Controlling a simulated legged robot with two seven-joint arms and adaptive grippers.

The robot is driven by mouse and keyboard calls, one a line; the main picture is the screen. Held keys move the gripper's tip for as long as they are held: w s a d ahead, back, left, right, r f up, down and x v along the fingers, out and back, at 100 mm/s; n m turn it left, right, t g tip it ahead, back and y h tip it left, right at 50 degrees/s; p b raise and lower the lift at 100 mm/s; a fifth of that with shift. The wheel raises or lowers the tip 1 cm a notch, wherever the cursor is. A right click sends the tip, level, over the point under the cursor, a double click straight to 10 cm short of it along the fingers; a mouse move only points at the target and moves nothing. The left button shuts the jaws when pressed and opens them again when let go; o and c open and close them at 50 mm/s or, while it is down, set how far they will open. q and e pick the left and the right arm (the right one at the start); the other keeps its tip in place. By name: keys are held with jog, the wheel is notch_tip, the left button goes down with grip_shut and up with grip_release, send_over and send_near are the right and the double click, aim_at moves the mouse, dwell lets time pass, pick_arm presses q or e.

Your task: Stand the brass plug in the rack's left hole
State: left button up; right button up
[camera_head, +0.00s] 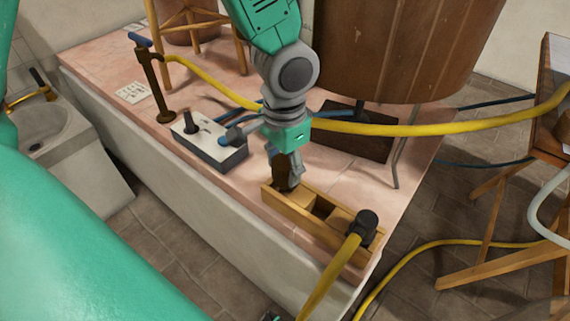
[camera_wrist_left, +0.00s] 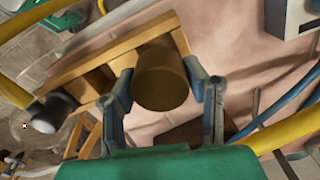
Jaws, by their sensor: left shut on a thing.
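The brass plug (camera_head: 281,173) is a dark, brownish cylinder. My left gripper (camera_head: 290,168) is shut on it and holds it roughly upright at the left end of the wooden rack (camera_head: 310,224). In the left wrist view the plug (camera_wrist_left: 162,82) sits between the two fingers of my left gripper (camera_wrist_left: 167,92), in front of the end part of the rack (camera_wrist_left: 88,68). The plug and gripper hide the left hole. I cannot tell whether the plug's lower end is inside it. My right gripper is not clearly seen.
A yellow hose with a black end (camera_head: 367,224) rises at the rack's right end. A white box with a black knob (camera_head: 208,146) stands left of the rack. A large wooden vat (camera_head: 405,45) and another yellow hose (camera_head: 400,129) are behind. The ledge's front edge is close.

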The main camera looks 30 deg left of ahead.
aim_at(284, 161)
pick_arm(q)
jog(key=shift+f, duration=0.7)
dwell(0.5)
jog(key=shift+f, duration=0.35)
dwell(0.9)
jog(key=shift+f+p, duration=0.1)
jog(key=shift+p, duration=0.25)
dwell(0.5)
jog(key=shift+f, duration=0.25)
dwell(0.7)
jog(key=o, duration=1.3)
jog(key=shift+r, duration=0.1)
jog(key=shift+r+p, duration=3.4)
jog(key=shift+p, duration=0.7)
